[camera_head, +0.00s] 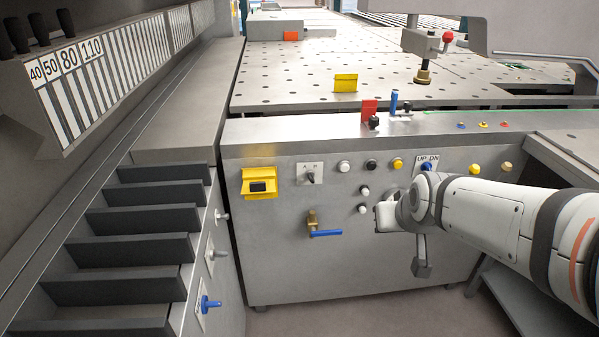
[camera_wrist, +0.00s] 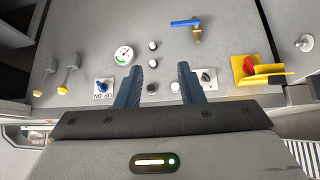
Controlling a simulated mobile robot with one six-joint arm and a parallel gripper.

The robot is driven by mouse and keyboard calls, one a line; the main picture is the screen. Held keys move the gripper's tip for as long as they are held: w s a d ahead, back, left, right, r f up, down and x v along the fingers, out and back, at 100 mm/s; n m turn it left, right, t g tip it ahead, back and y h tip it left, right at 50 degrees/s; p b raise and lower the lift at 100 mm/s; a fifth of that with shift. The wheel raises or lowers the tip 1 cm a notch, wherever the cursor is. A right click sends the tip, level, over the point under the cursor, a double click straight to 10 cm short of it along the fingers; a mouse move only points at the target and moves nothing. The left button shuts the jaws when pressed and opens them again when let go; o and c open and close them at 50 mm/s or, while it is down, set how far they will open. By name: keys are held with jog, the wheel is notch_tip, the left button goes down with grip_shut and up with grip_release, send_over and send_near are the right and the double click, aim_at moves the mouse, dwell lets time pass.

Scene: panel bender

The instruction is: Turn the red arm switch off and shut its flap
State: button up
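A red upright flap (camera_head: 369,108) stands on the console's top ledge in the head view, with a small black-tipped switch (camera_head: 374,122) just in front of it. The flap appears raised; the switch's exact position is too small to tell. Neither shows in the wrist view. My gripper (camera_wrist: 160,72) is open and empty in the wrist view, its two dark blue fingers apart in front of the console's front panel. In the head view, my wrist is before the panel, below and right of the red flap; the fingers cannot be made out there.
A blue flap (camera_head: 394,102) with its own switch (camera_head: 407,107) stands right beside the red one. The front panel carries several buttons, a brass valve with a blue handle (camera_head: 326,233), a gauge (camera_wrist: 124,55) and a yellow-shrouded switch (camera_head: 259,174). A red-knobbed clamp (camera_head: 447,37) stands behind.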

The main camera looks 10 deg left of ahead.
jog(key=w+a+f+n+t+y+b, duration=0.2)
jog(key=w+a+f+t+b, duration=0.2)
jog(key=w+a+f+b, duration=0.5)
jog(key=w+a+f+n+t+y+b, duration=0.1)
jog(key=w+a+f+t+y+b, duration=0.2)
jog(key=a+b, duration=0.4)
jog(key=w+a+f+n+t+y+b, duration=0.1)
jog(key=w+a+f+t+b, duration=0.15)
jog(key=a+f+b, duration=0.45)
jog(key=w+a+f+n+t+y+b, duration=0.15)
jog(key=a+t+b, duration=0.25)
jog(key=a, duration=0.6)
jog(key=b+x, duration=0.1)
jog(key=x, duration=0.7)
jog(key=shift+w, duration=0.25)
jog(key=shift+a+r, duration=0.1)
jog(key=shift+r, duration=0.05)
grip_shut()
